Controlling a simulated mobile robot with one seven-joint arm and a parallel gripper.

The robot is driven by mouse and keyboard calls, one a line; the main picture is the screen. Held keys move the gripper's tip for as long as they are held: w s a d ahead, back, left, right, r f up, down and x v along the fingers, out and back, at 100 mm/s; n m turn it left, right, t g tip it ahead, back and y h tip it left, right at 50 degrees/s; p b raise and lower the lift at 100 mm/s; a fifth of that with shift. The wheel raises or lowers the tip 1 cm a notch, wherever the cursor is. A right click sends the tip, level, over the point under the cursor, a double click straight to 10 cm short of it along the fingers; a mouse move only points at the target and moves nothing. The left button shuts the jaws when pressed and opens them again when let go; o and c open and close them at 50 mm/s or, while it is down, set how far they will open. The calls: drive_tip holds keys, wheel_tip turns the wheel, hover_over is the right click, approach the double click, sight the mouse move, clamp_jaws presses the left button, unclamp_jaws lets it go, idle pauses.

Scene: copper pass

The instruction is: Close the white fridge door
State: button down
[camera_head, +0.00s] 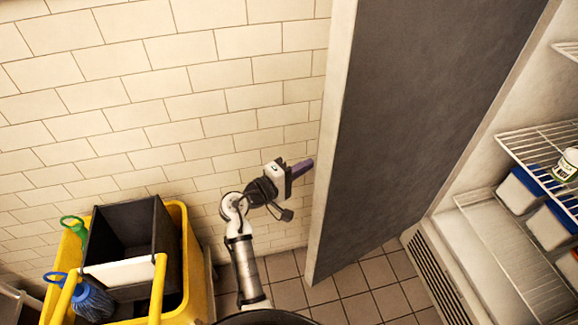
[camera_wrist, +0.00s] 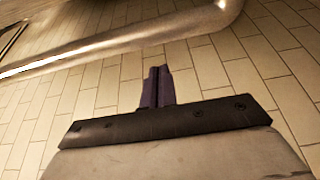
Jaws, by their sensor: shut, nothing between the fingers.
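The fridge door (camera_head: 425,110) stands wide open, its dark grey inner face toward the right and its pale edge (camera_head: 333,150) toward me. The white fridge body (camera_head: 480,180) is open at the right. My gripper (camera_head: 308,167) is shut and empty, just left of the door's pale edge, on the outer side. Whether it touches the door cannot be told. In the wrist view the purple fingertips (camera_wrist: 158,75) are together in front of wall tiles. The door's outer face is hidden in the head view.
A yellow mop bucket (camera_head: 194,270) with a dark wringer (camera_head: 130,240) and a blue brush (camera_head: 92,302) stands left of my arm. Wire shelves (camera_head: 530,140) hold blue-and-white bins (camera_head: 530,195). A metal bar (camera_wrist: 110,48) crosses the wrist view. Tiled floor (camera_head: 365,285) beneath the door looks clear.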

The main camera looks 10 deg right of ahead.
drive_tip(key=s, duration=0.3)
drive_tip(key=shift+d+p, duration=0.1)
drive_tip(key=shift+p, duration=0.25)
